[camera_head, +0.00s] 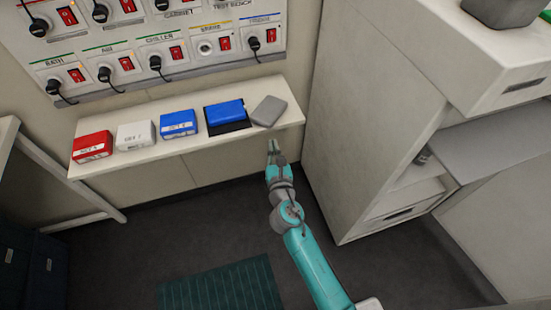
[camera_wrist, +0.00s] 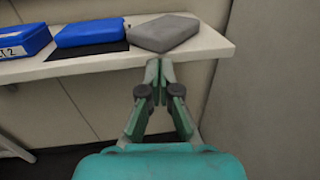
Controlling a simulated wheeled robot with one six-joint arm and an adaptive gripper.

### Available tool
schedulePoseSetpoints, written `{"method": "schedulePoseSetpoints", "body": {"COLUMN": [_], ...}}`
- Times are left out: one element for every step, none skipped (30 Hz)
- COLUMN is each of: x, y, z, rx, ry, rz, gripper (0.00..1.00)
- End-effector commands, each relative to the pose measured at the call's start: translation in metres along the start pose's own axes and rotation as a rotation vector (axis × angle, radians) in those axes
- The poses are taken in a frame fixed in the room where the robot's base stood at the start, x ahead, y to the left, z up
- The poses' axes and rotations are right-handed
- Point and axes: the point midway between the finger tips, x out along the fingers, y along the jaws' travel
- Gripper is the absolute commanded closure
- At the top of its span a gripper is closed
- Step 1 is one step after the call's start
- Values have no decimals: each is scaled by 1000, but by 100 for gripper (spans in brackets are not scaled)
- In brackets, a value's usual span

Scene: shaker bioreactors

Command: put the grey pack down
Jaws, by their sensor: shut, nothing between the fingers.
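The grey pack (camera_head: 269,111) lies flat and slightly turned at the right end of the wall shelf (camera_head: 290,112). It also shows in the wrist view (camera_wrist: 165,33), near the shelf's front edge. My gripper (camera_head: 273,147) is in front of the shelf edge, just below and apart from the pack. In the wrist view my gripper (camera_wrist: 154,70) has its fingertips together with nothing between them.
A blue pack (camera_head: 225,112) on a dark mat (camera_head: 240,127) sits just left of the grey pack. Another blue box (camera_head: 178,124), a white box (camera_head: 136,135) and a red box (camera_head: 92,147) stand further left. A socket panel (camera_head: 150,58) hangs above; a tall cabinet (camera_head: 375,110) stands to the right.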

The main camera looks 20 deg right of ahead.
Motion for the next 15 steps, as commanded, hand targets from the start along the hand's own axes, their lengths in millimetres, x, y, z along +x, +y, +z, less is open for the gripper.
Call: {"method": "schedulePoseSetpoints", "body": {"x": [10, 15, 22, 27, 31, 37, 41, 44, 49, 52, 54, 57, 58, 60, 61], "y": [0, 0, 0, -1, 0, 0, 0, 0, 0, 0, 0, 0, 0, 0, 0], "z": [1, 1, 1, 1, 1, 1, 0, 0, 0, 0, 0, 0, 0, 0, 0], "rx": [1, 1, 2, 1, 1, 1, 1, 1, 1, 1, 1, 1, 1, 2, 2], "ry": [-2, -2, -1, -1, -1, -1, -1, -1, -1, -1, -1, 0, 0, 0, 0], "rz": [-1, -1, -1, -2, -2, -1, -1, -1, 0, 0, 0, 0, 0, 0, 0], "gripper": [100, 100, 100, 100, 100, 100, 100, 100, 100, 100, 100, 100, 100, 100, 100]}}
